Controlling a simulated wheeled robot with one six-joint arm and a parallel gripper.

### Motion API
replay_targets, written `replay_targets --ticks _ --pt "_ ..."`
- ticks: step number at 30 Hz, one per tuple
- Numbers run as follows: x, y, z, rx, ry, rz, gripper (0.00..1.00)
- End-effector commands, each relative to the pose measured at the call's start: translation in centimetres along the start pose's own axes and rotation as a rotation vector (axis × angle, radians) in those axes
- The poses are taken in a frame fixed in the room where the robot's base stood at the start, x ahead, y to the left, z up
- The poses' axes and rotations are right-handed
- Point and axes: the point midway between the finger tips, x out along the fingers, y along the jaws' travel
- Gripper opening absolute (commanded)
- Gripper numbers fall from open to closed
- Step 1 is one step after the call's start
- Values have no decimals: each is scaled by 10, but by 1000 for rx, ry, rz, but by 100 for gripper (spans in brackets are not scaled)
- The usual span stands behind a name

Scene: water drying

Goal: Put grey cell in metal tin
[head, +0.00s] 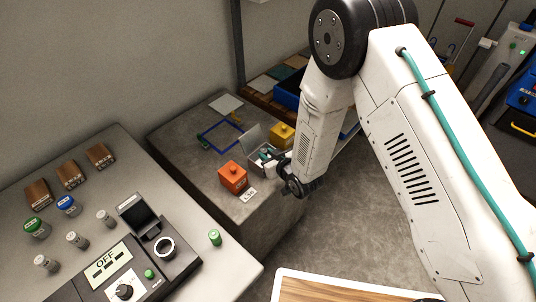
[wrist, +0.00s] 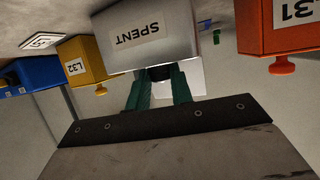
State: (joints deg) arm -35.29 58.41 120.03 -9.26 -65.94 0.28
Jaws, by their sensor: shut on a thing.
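The metal tin (head: 262,155) stands on the low grey bench with its lid raised. In the wrist view, the tin (wrist: 180,35) appears upside down with a "SPENT" label. My gripper (head: 268,153) is at the tin's open top; its teal fingers (wrist: 160,86) show beside the rim in the wrist view. They are shut on a small dark piece, seemingly the grey cell (wrist: 160,73), mostly hidden by the fingers and tin. I cannot tell how far it is inside. Several small grey cylinders, such as one grey cylinder (head: 106,217), stand on the left counter.
An orange box (head: 233,177) and a yellow box (head: 281,134), both with knobs, stand close on either side of the tin. A blue frame (head: 221,136) lies behind. The left counter holds a tester (head: 130,265) reading OFF and a green cylinder (head: 214,238).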

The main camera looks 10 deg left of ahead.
Motion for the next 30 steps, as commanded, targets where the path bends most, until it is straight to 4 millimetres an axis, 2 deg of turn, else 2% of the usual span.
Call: replay_targets --ticks 12,13,15,26,28,30 --pt "4 0 9 0 1 0 0" --pt "4 0 9 0 1 0 30" --pt "4 0 9 0 1 0 44" --pt "2 0 4 0 1 0 44" --pt "-1 0 -4 0 2 0 44" --pt "-14 0 -2 1 -2 1 44"
